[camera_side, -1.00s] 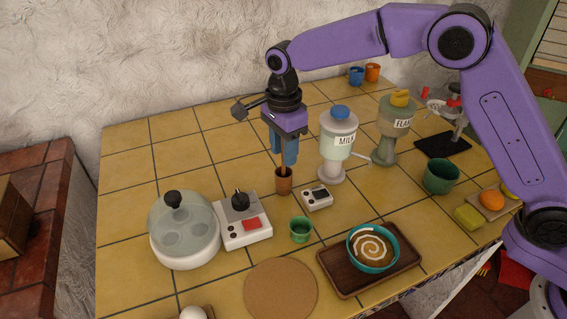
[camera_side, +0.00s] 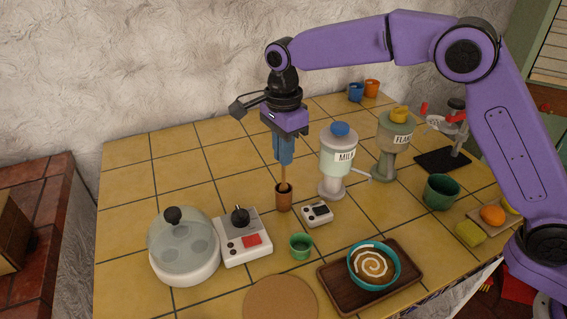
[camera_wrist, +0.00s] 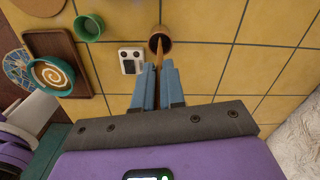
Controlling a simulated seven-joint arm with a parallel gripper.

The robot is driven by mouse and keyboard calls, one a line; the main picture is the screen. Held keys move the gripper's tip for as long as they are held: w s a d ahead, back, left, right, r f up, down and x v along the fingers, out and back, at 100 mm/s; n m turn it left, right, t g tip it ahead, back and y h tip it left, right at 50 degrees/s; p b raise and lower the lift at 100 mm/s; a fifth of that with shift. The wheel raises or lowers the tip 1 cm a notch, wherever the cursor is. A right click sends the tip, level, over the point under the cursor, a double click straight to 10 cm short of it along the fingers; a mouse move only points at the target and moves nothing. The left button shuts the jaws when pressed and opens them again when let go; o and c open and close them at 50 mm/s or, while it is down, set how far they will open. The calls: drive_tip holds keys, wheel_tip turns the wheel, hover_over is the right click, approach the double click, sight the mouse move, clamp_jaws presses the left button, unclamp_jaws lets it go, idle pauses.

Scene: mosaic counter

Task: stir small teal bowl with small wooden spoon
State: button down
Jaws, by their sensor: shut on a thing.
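The small wooden spoon (camera_side: 284,180) stands nearly upright with its lower end inside a brown cup (camera_side: 284,202). My gripper (camera_side: 284,162) is shut on the spoon's upper part, above the cup. In the wrist view the spoon (camera_wrist: 158,56) runs between my blue fingertips (camera_wrist: 158,68) into the cup (camera_wrist: 160,43). The small teal bowl (camera_side: 391,281) sits on a dark wooden tray (camera_side: 334,283) at the front right, holding brown content with a pale spiral. The bowl (camera_wrist: 35,84) also shows in the wrist view at the left. My gripper is well away from the bowl.
A small green cup (camera_side: 301,246) and a white timer-like box (camera_side: 317,214) stand between the brown cup and the tray. The MILK dispenser (camera_side: 337,165) stands right of my gripper. A domed cooker (camera_side: 184,243) and a switch box (camera_side: 243,247) are at the left. A cork mat (camera_side: 280,300) lies in front.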

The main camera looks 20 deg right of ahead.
wheel_tip(320, 180, up, 6)
drive_tip(key=shift+f, duration=0.25)
drive_tip(key=s+d+r+g+h, duration=0.1)
drive_tip(key=s+d+g, duration=0.15)
drive_tip(key=s, duration=0.75)
drive_tip(key=s+d+g+h, duration=0.1)
drive_tip(key=s+d+g, duration=0.15)
drive_tip(key=s, duration=0.75)
drive_tip(key=shift+t, duration=0.5)
drive_tip(key=shift+s+d+f, duration=0.1)
drive_tip(key=shift+d+f, duration=0.1)
drive_tip(key=shift+f, duration=2.15)
drive_tip(key=shift+d+f, duration=0.15)
drive_tip(key=shift+f, duration=2.2)
drive_tip(key=shift+a, duration=0.1)
